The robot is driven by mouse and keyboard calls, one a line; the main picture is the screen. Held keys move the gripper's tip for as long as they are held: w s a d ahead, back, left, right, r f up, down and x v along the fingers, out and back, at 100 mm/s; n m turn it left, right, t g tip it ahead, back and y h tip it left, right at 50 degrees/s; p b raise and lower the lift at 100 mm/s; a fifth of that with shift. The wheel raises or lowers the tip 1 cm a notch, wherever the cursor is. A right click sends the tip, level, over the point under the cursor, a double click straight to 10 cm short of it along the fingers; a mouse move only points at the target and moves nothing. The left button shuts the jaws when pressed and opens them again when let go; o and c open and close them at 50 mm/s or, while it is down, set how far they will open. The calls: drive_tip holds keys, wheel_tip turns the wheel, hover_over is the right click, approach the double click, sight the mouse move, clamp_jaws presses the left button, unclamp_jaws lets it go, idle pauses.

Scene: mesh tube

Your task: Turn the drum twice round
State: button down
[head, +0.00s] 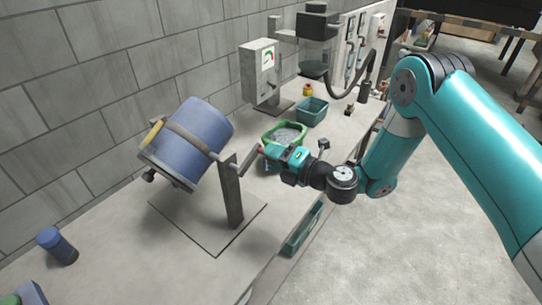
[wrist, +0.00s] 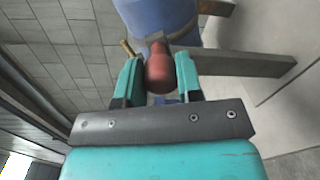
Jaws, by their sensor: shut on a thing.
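The blue drum (head: 200,135) is tilted in its frame, with a grey band round it and a yellow part at its left end. A grey post (head: 231,195) on a floor plate holds it. A crank arm (head: 236,162) runs from the post towards my gripper (head: 264,150). In the wrist view my gripper (wrist: 157,85) is shut on the red crank handle (wrist: 157,62), which sits between the two teal fingers. The drum also shows at the top of the wrist view (wrist: 160,15). The handle is mostly hidden by my gripper in the head view.
A grey gauge box (head: 259,68) stands by the wall. A blue jar (head: 57,246) is at the front left. A teal tray (head: 301,232) lies along the table's right edge.

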drive_tip(key=shift+s+f, duration=0.1)
drive_tip(key=shift+f, duration=0.15)
drive_tip(key=c, duration=0.8)
unclamp_jaws()
drive_tip(key=shift+r, duration=0.1)
drive_tip(key=shift+r, duration=0.1)
drive_tip(key=shift+b, duration=0.35)
drive_tip(key=shift+b+v, duration=8.65)
drive_tip(key=shift+b, duration=1.5)
